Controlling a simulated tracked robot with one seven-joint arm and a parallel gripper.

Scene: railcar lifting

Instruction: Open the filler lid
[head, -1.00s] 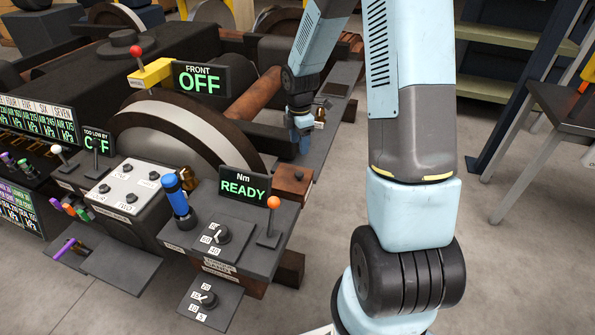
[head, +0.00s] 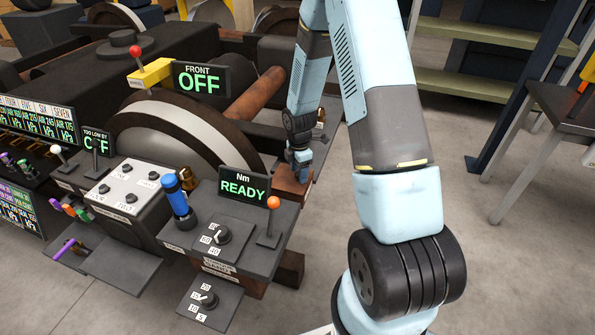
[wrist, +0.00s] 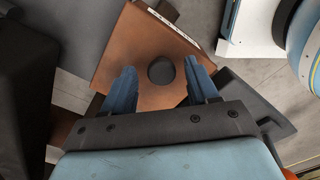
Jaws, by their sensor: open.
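The brown box with a flat top (wrist: 145,45) carries a round dark knob (wrist: 161,71) and a narrow white label along one edge; I take it to be the filler lid. In the head view the same brown box (head: 289,190) sits just behind the READY display, partly hidden by my gripper. My gripper (wrist: 160,82) is open, its two blue fingers on either side of the knob in the wrist view. I cannot tell how far above the lid the fingertips are. In the head view my gripper (head: 301,172) points down over the box.
The READY display (head: 243,187) and an orange-topped lever (head: 273,203) stand close in front of the box. A large wheel (head: 185,135) is to its left. A blue-handled tool (head: 178,205) stands on the console. Open floor lies to the right.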

